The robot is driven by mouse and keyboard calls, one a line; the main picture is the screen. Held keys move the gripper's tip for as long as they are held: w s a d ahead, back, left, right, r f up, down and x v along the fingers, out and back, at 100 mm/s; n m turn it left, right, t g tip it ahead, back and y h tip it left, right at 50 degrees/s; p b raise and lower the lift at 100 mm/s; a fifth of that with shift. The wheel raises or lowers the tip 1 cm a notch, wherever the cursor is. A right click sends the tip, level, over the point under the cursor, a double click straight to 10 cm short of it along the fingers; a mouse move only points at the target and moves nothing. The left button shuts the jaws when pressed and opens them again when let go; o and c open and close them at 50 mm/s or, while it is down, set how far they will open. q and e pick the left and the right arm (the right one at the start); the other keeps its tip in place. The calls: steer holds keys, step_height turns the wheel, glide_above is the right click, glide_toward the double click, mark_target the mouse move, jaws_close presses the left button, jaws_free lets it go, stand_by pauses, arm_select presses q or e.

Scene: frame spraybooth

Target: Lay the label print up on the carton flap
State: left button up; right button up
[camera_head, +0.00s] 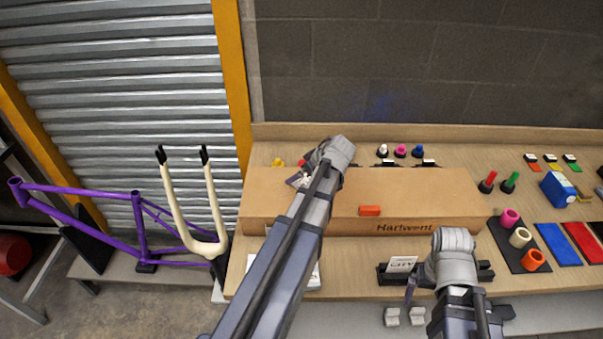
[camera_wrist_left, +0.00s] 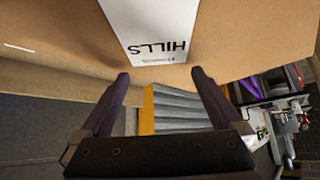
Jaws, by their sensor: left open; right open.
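The long brown carton (camera_head: 375,190), marked "Hartwent", lies on the bench. In the left wrist view, a white label print (camera_wrist_left: 150,28) lies against brown cardboard (camera_wrist_left: 232,35), its word "HILLS" upside down in that view and near the cardboard's edge. My left gripper (camera_wrist_left: 160,78) is open, its fingers apart on either side of the label's lower end, with nothing held between them. In the head view my left arm reaches over the carton's left end and hides part of it. My right gripper (camera_head: 411,288) is open, low at the bench's front.
A black holder with a white card (camera_head: 402,264) stands beside my right wrist. White sheets (camera_head: 312,278) lie partly under my left arm. Coloured rolls (camera_head: 520,238), a blue box (camera_head: 557,190) and flat panels (camera_head: 558,244) fill the right. A purple bicycle frame (camera_head: 85,225) stands left.

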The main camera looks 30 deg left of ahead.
arm_select(q)
steer(key=p+v, duration=0.6)
steer(key=v, duration=0.1)
steer(key=shift+r, duration=0.3)
steer(key=shift+s+d+r, duration=0.1)
steer(key=shift+d, duration=0.1)
steer(key=shift+a+f, duration=0.1)
steer(key=shift+f, duration=0.15)
